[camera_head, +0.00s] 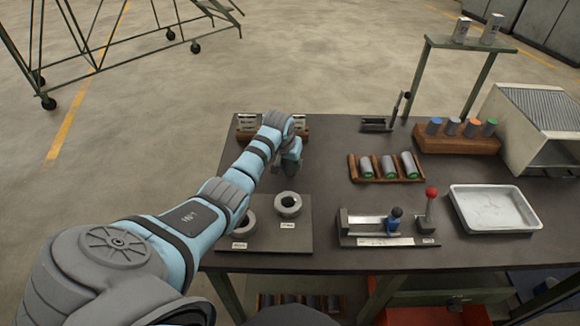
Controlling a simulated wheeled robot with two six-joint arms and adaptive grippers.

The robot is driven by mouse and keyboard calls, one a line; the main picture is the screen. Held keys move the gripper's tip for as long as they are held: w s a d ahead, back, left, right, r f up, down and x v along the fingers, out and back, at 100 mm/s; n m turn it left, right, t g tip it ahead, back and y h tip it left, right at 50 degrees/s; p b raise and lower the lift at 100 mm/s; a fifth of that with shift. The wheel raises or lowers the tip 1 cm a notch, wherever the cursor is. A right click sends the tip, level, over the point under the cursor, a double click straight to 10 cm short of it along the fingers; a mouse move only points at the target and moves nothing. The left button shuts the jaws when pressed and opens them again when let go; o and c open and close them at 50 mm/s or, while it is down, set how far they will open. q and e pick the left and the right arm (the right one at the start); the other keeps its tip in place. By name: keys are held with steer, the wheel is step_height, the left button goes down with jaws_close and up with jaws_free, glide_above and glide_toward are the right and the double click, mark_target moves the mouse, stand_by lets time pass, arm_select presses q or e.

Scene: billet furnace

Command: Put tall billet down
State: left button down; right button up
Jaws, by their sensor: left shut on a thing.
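My left arm reaches in from the lower left over the table. My left gripper (290,163) points down above the table, behind the grey plate (299,240) and in front of a wooden rack (302,137). It is shut on the tall billet, which the gripper and wrist mostly hide, so I cannot tell whether it touches anything. The plate carries two grey round ring holders, one at the right (288,204) and one at the left (246,226) partly behind my forearm. Small labels stand in front of them. My right gripper is not in view.
To the right are a wooden tray (385,178) with green-ended cylinders, a red-knobbed lever fixture (390,228), a white tray (495,208) and a block with coloured-top cylinders (457,139). A raised shelf (468,43) holds two cans. A grey slatted unit (545,110) stands far right.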

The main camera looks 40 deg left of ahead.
arm_select(q)
steer(key=shift+w+f, duration=0.1)
steer(key=shift+f, duration=0.4)
steer(key=c, duration=1.6)
jaws_free()
steer(key=shift+f, duration=0.2)
steer(key=o, duration=0.5)
steer(key=shift+r, duration=0.1)
